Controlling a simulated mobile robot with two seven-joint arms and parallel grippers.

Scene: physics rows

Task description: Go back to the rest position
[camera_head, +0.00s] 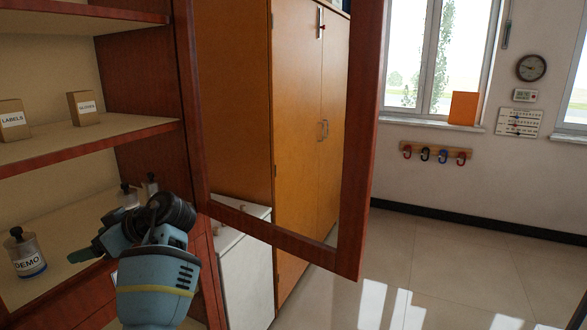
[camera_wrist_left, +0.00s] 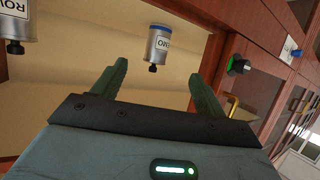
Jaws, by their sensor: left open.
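My left gripper (camera_head: 88,250) reaches in from the bottom of the head view, in front of the cabinet's lower shelf. In the left wrist view its two green fingers (camera_wrist_left: 155,88) are spread apart with nothing between them. A jar labelled DEMO (camera_head: 27,254) stands on the lower shelf left of the gripper, apart from it. The same jar shows beyond the fingers in the left wrist view (camera_wrist_left: 160,45). My right gripper is in neither view.
The glass cabinet door (camera_head: 350,240) stands open, just right of my left arm. Boxes labelled LABELS (camera_head: 12,118) and another small box (camera_head: 84,108) sit on the middle shelf (camera_head: 95,137). Tall wooden lockers (camera_head: 300,130) stand behind the door. The tiled floor (camera_head: 440,270) at the right is clear.

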